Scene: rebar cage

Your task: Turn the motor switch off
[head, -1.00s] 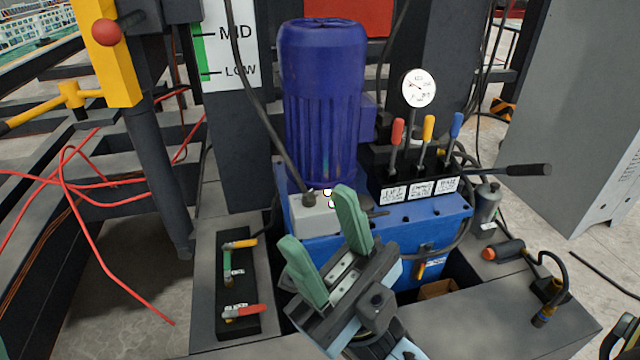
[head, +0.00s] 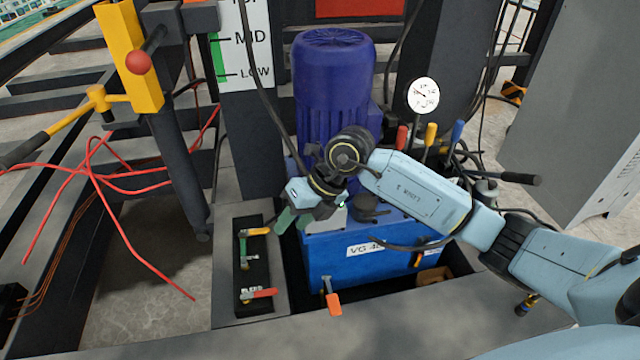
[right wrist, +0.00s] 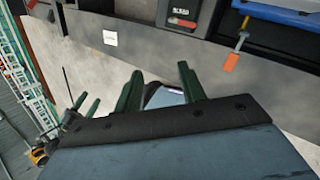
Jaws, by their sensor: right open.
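The blue motor (head: 335,85) stands upright on the blue power unit (head: 345,265). A light grey box (head: 328,218) at the motor's foot, possibly the switch housing, is mostly hidden by my right gripper; no switch position can be read. My right gripper (head: 294,222) is in front of the box's left side, with its green fingers apart and pointing down and left. It holds nothing that I can see. Its open fingers also show in the right wrist view (right wrist: 159,74), above grey floor. My left gripper is not in view.
A valve block (head: 252,270) with yellow and red handles lies just left of the unit. Red, yellow and blue levers (head: 430,135) and a gauge (head: 423,95) stand behind my right arm.

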